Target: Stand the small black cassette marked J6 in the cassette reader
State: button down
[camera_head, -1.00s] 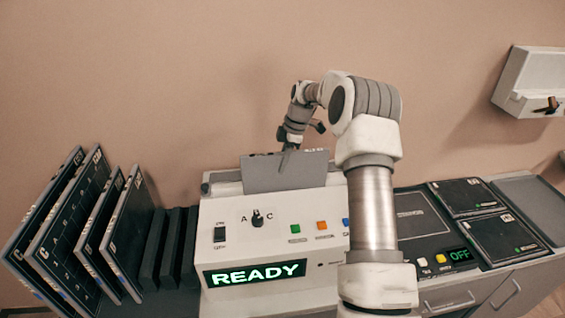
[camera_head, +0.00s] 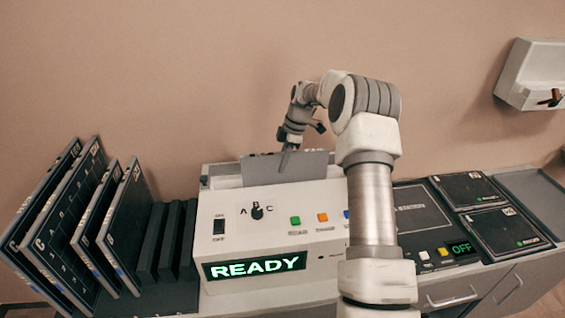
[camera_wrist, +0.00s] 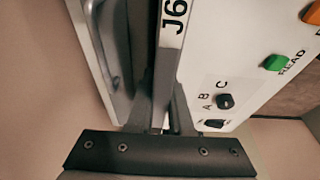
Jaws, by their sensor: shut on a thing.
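The cassette marked J6 (camera_head: 284,171) is a flat dark grey panel, upright above the top of the cassette reader. Its white label edge reading J6 (camera_wrist: 174,18) shows in the wrist view. The cassette reader (camera_head: 322,196) is a white console with a lit READY screen, an A-B-C knob and coloured buttons; its face also shows in the wrist view (camera_wrist: 238,65). My gripper (camera_head: 287,152) is shut on the cassette's upper edge, with a finger on each side in the wrist view (camera_wrist: 162,112). I cannot tell whether the cassette's lower edge is inside the slot.
Larger labelled panels (camera_head: 52,215) lean in a rack at the left, beside several empty dark slots (camera_head: 170,240). At the right, a dark panel with an OFF display (camera_head: 461,248) adjoins two flat black cassettes (camera_head: 503,231). A white box (camera_head: 535,75) hangs on the wall.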

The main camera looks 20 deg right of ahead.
jog(key=shift+r, duration=0.1)
jog(key=c, duration=0.8)
grip_release()
jog(key=shift+o, duration=0.3)
jog(key=v, duration=1.7)
jog(key=shift+r, duration=0.2)
jog(key=shift+d, duration=0.1)
notch_tip(320, 180, up, 6)
jog(key=p, duration=0.7)
